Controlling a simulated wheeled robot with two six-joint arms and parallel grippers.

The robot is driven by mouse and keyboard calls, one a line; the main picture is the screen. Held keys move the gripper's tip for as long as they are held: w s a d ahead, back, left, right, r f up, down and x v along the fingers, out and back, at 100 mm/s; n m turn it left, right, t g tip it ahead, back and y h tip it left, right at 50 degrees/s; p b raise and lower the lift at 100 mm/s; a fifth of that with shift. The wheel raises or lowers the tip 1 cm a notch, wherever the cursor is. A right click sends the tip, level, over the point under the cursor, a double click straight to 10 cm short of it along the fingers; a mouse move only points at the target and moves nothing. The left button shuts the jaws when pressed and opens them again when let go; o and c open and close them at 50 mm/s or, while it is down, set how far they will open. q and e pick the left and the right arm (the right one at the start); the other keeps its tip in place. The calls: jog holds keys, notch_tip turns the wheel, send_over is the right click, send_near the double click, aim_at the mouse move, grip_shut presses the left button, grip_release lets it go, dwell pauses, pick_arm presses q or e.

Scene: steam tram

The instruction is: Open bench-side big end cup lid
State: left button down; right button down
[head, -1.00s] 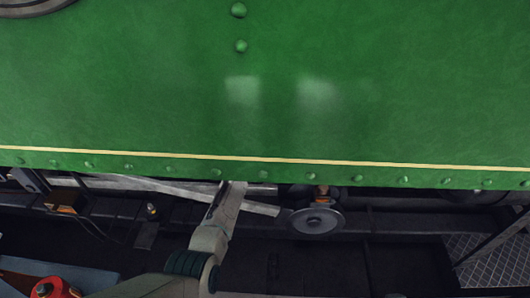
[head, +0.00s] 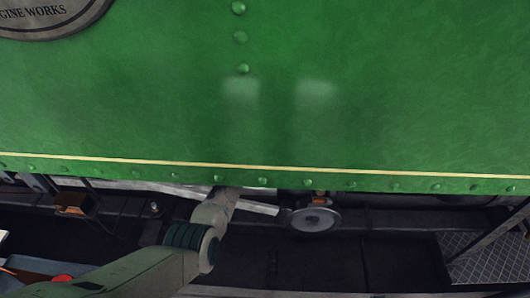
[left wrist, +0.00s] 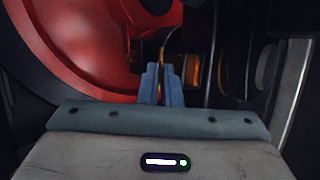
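My left arm reaches under the lower edge of the green side panel (head: 300,120) in the head view, and its gripper is hidden there. In the left wrist view the two blue-grey fingers of my left gripper (left wrist: 161,72) point forward, close together with a narrow gap. A thin brass-coloured strip shows in that gap; I cannot tell whether it is between the fingers or behind them. A brass-orange part (left wrist: 193,70) lies just right of the fingertips, in shadow. I cannot make out the cup lid for certain. My right gripper is in neither view.
A large red wheel (left wrist: 75,45) fills the left of the wrist view. In the head view a grey rod (head: 258,208) and a round grey disc (head: 313,220) lie below the panel. A metal grating (head: 475,250) is at the right.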

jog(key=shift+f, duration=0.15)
